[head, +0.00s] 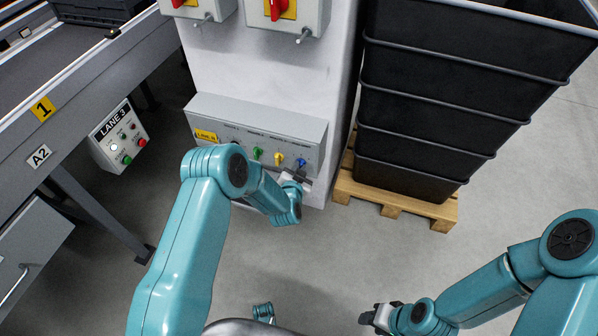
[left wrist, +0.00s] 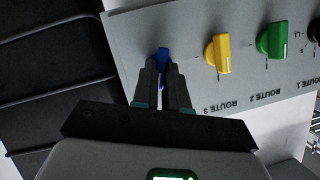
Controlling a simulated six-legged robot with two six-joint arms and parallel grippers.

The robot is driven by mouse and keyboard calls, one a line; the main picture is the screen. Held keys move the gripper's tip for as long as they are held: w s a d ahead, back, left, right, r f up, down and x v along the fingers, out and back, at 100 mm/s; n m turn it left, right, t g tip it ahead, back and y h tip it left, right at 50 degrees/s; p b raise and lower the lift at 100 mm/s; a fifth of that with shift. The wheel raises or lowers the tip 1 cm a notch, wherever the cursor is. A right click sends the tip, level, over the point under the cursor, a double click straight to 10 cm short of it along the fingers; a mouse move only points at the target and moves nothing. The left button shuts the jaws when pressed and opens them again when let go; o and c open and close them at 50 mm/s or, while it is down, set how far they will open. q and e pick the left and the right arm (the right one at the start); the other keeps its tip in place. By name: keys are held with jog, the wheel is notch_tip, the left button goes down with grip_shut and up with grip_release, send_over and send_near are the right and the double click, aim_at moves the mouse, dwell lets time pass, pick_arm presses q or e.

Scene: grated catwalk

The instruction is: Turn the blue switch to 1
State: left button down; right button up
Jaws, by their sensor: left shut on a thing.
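The blue switch (head: 301,162) is the rightmost knob on the grey sloped control box (head: 222,112). In the left wrist view the blue switch (left wrist: 163,53) sits between the fingertips of my left gripper (left wrist: 163,66), which is shut on it. The fingers hide much of the knob and its markings, so I cannot tell its setting. In the head view my left gripper (head: 298,176) reaches the box's front from below. My right gripper (head: 378,318) is low in the head view, away from the box; its jaws are too small to read.
A yellow switch (left wrist: 219,53) and a green switch (left wrist: 271,39) sit beside the blue one. Stacked black crates (head: 440,100) on a wooden pallet (head: 395,200) stand close to the right. A conveyor with a Lane 3 box (head: 118,138) is at left.

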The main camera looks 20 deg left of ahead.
pick_arm(q)
jog(key=shift+w+a+n+t+h+b, duration=0.1)
jog(key=shift+a+n+h+b, duration=0.1)
jog(key=shift+n+h+b, duration=1.2)
jog(key=shift+s+a+n+t+h+b, duration=0.2)
jog(key=shift+n+h+b, duration=0.45)
jog(key=shift+n+b, duration=1.4)
jog(key=shift+w+a+n+h+b, duration=0.25)
jog(key=shift+n+h+b, duration=0.85)
jog(key=shift+b, duration=1.15)
jog(key=c, duration=1.2)
grip_release()
jog(key=shift+o, duration=0.2)
jog(key=p+v, duration=0.4)
jog(key=v, duration=1.2)
jog(key=shift+s, duration=0.2)
